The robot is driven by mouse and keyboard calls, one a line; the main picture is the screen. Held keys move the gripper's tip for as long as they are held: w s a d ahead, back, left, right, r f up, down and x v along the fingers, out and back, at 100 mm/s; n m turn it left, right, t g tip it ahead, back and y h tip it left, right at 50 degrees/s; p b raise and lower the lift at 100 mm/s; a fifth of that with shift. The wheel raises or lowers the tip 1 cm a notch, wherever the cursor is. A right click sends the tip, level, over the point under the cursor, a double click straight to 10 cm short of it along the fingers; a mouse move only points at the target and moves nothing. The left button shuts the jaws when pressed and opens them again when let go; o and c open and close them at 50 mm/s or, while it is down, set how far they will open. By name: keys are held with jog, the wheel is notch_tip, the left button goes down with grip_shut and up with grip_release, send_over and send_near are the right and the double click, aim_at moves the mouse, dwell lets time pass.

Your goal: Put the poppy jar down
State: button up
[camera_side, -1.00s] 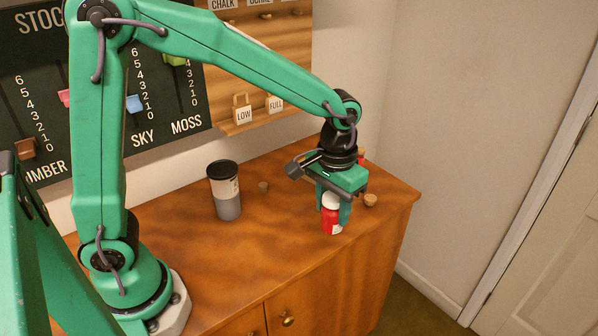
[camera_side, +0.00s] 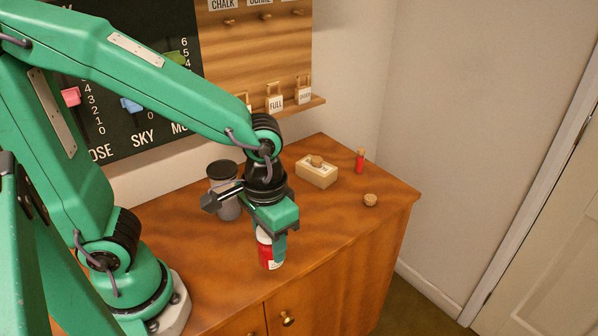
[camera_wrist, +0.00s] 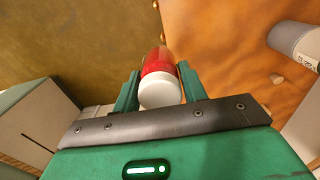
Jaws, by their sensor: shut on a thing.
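The poppy jar (camera_side: 268,256) is a small red jar with a white lid and a pale label. My gripper (camera_side: 271,244) is shut on it near the front edge of the wooden cabinet top. In the side view the jar looks upright; I cannot tell whether its base touches the wood. In the wrist view the jar (camera_wrist: 160,70) sits between the two green fingers (camera_wrist: 159,88), its white lid toward the camera. Part of the jar is hidden by a finger in the side view.
A grey jar with a black lid (camera_side: 222,170) stands behind my gripper, partly hidden. A cream box with a cork knob (camera_side: 316,175), a red corked vial (camera_side: 360,162) and a loose cork (camera_side: 370,200) are at the right. The cabinet top (camera_side: 335,222) is clear at front right.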

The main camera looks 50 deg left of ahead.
jog(key=shift+w+a+f, duration=1.1)
jog(key=shift+a+f, duration=0.5)
jog(key=shift+f, duration=0.25)
jog(key=shift+w+a+f, duration=1.1)
jog(key=shift+a+f, duration=0.5)
jog(key=shift+f, duration=0.2)
jog(key=shift+w+a+f, duration=1.1)
jog(key=shift+a+f, duration=0.5)
jog(key=shift+f, duration=0.25)
jog(key=shift+f, duration=0.15)
jog(key=o, duration=1)
jog(key=shift+r, duration=6.2)
jog(key=shift+r, duration=0.1)
